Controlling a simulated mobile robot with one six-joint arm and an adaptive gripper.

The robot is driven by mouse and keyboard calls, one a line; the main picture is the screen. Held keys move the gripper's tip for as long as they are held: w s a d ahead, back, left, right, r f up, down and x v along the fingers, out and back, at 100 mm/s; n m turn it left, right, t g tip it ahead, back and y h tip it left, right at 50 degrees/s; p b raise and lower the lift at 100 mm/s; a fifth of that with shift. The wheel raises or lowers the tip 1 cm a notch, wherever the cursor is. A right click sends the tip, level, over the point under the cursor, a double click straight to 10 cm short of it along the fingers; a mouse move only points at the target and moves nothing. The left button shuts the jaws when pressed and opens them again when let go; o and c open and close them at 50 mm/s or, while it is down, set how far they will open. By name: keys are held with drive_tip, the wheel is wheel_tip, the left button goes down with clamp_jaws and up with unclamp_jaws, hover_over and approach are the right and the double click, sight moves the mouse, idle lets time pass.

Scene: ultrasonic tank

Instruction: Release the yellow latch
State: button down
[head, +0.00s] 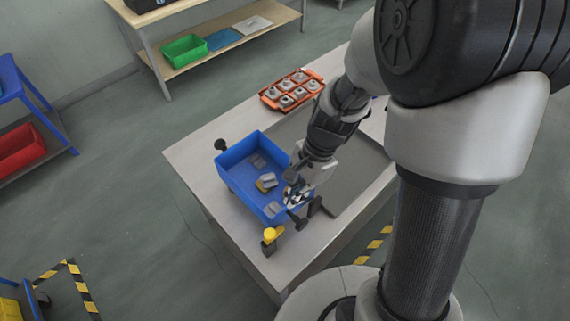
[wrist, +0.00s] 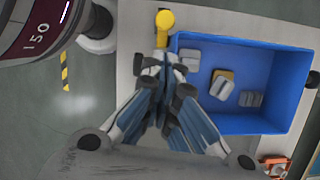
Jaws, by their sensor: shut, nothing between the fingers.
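The yellow latch (head: 270,235) has a round yellow top on a dark base. It stands on the worktable's near corner, outside the blue bin (head: 232,184). In the wrist view the latch (wrist: 165,19) is at the top, with its yellow stem pointing down the picture towards my gripper. My gripper (head: 295,196) is low over the near right end of the bin, behind and right of the latch. In the wrist view my gripper (wrist: 163,68) is shut and empty, with a gap to the yellow knob. Its fingers hide part of the bin's edge.
Several grey parts lie in the bin (wrist: 300,103), one with yellow showing. An orange tray (head: 266,100) of metal parts sits farther back on the worktable (head: 188,153). The table's near edge is close to the latch.

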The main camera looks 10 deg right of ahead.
drive_tip(key=shift+f, duration=0.1)
idle(0.3)
drive_tip(key=b, duration=0.3)
hover_over(280, 231)
drive_tip(key=d, duration=0.2)
drive_tip(key=f, duration=0.6)
drive_tip(key=w+f, duration=0.1)
drive_tip(key=f, duration=0.2)
drive_tip(key=shift+a+f, duration=0.1)
drive_tip(key=shift+f, duration=0.2)
